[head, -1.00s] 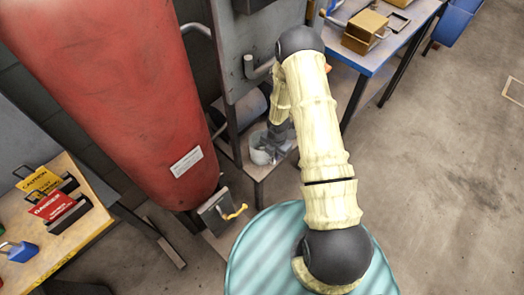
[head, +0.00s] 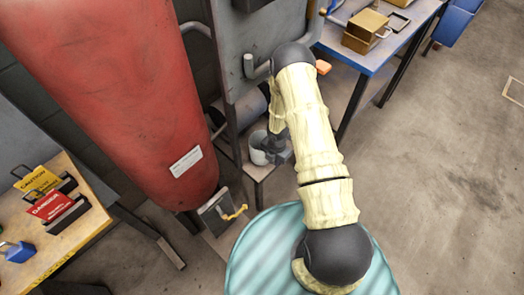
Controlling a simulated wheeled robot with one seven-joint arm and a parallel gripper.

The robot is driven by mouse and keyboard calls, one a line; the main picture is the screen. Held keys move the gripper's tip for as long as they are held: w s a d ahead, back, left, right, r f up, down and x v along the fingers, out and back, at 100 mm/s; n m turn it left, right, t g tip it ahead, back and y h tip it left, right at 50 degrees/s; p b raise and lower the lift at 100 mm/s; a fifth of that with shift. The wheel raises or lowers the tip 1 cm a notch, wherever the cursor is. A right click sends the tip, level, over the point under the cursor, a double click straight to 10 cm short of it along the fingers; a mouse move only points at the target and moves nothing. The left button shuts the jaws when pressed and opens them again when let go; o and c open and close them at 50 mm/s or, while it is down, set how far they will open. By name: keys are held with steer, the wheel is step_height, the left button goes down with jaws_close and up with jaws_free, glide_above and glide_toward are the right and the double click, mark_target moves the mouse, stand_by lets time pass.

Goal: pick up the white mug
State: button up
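The white mug (head: 258,150) sits low on a small shelf or stand under the grey upright panel, near the middle of the head view. My dark gripper (head: 278,150) hangs down at the mug's right side and covers part of it. Its fingers are small and partly hidden, so I cannot tell whether they are open or shut, or whether they touch the mug.
A large red cylinder (head: 120,100) stands close on the left, with the grey panel (head: 240,55) beside the mug. A wooden bench (head: 60,250) carries signs and a blue padlock (head: 18,251).

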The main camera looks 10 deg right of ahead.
jaws_close()
step_height(320, 180, up, 10)
steer(key=shift+r+p, duration=0.1)
steer(key=shift+p, duration=0.6)
